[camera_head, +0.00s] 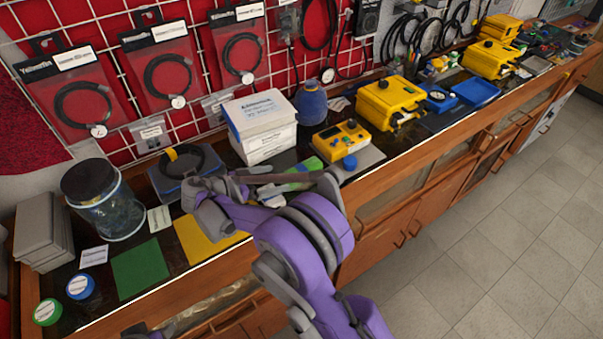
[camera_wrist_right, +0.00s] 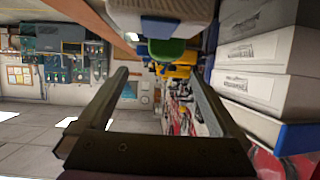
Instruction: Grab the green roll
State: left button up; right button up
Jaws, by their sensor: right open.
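The green roll (camera_head: 47,312) lies at the near left end of the bench in the head view, with a pale label on top. A blue roll (camera_head: 80,287) lies just behind it. My right gripper (camera_head: 285,185) is over the middle of the bench, well to the right of the green roll and pointing right. Its two fingers stand apart in the right wrist view (camera_wrist_right: 156,72), with nothing held between them. The green roll cannot be made out in the wrist view.
A green mat (camera_head: 140,263) and a yellow mat (camera_head: 205,238) lie right of the rolls. A glass jar (camera_head: 108,208) and grey boxes (camera_head: 45,232) stand behind them. White boxes (camera_head: 262,125) and a yellow device (camera_head: 341,140) stand near my right gripper.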

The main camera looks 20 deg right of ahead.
aim_at(298, 170)
jog(key=x, duration=0.4)
jog(key=shift+w+d+f, duration=0.1)
jog(key=shift+w+d, duration=0.05)
jog(key=shift+d, duration=0.25)
jog(key=x, duration=0.3)
jog(key=p+x, duration=0.1)
jog(key=x, duration=0.1)
jog(key=shift+w+r, duration=0.2)
jog(key=shift+w, duration=0.15)
jog(key=shift+s, duration=0.1)
jog(key=shift+c, duration=1.6)
pick_arm(q)
jog(key=shift+w+r, duration=0.25)
jog(key=shift+r, duration=0.25)
jog(key=shift+w+r, duration=0.2)
jog(key=shift+r, duration=0.25)
pick_arm(e)
jog(key=c, duration=1.2)
jog(key=shift+r, duration=0.1)
jog(key=shift+c, duration=0.2)
